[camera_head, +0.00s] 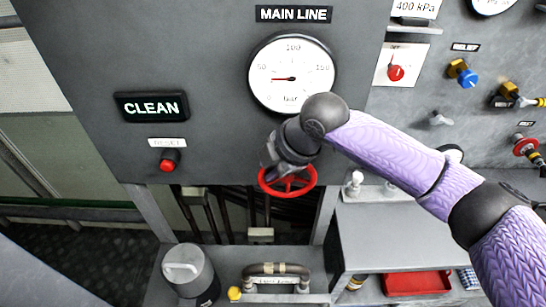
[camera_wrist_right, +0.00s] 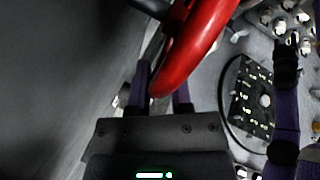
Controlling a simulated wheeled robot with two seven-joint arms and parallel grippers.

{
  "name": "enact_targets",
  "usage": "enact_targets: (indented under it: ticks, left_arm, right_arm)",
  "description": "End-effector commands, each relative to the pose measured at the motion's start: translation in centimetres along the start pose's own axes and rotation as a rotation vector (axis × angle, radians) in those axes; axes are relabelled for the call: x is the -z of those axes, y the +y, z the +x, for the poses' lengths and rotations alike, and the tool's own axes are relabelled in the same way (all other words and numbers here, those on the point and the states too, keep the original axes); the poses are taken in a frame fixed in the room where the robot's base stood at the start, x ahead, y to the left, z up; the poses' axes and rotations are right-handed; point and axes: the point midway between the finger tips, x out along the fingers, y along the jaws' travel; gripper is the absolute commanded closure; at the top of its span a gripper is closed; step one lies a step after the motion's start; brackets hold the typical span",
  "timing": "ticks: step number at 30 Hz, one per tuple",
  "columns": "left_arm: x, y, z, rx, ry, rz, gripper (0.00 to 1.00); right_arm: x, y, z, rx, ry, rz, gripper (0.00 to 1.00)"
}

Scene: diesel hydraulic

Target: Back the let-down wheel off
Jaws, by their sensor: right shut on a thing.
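A red handwheel (camera_head: 287,180) sits below the main line gauge in the head view, at the lower edge of the grey panel. Its rim also fills the upper middle of the right wrist view (camera_wrist_right: 193,48). My right gripper (camera_wrist_right: 163,92) is shut on the rim of this wheel, with a finger on either side of it. In the head view my right wrist and hand cover the upper left of the wheel and whatever lies behind it. No label is visible on the wheel. My left gripper is not in view.
A metal canister (camera_head: 190,271) and a pipe handle (camera_head: 277,270) stand below. A red tray (camera_head: 416,283) lies at lower right.

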Motion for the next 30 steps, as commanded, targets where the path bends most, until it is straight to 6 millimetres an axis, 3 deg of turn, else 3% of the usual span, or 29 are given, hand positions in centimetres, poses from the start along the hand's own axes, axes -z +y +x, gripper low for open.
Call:
enact_targets:
  ticks: [3,12,30]
  left_arm:
    - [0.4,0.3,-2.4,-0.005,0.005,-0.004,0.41]
    - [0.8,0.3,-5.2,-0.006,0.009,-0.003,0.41]
    - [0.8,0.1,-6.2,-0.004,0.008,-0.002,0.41]
  right_arm:
    - [0.5,0.5,-0.4,0.036,-0.066,-0.022,1.0]
    - [0.7,0.2,0.9,0.144,-0.252,-0.079,1.0]
    - [0.6,-0.2,2.3,0.25,-0.429,-0.133,1.0]
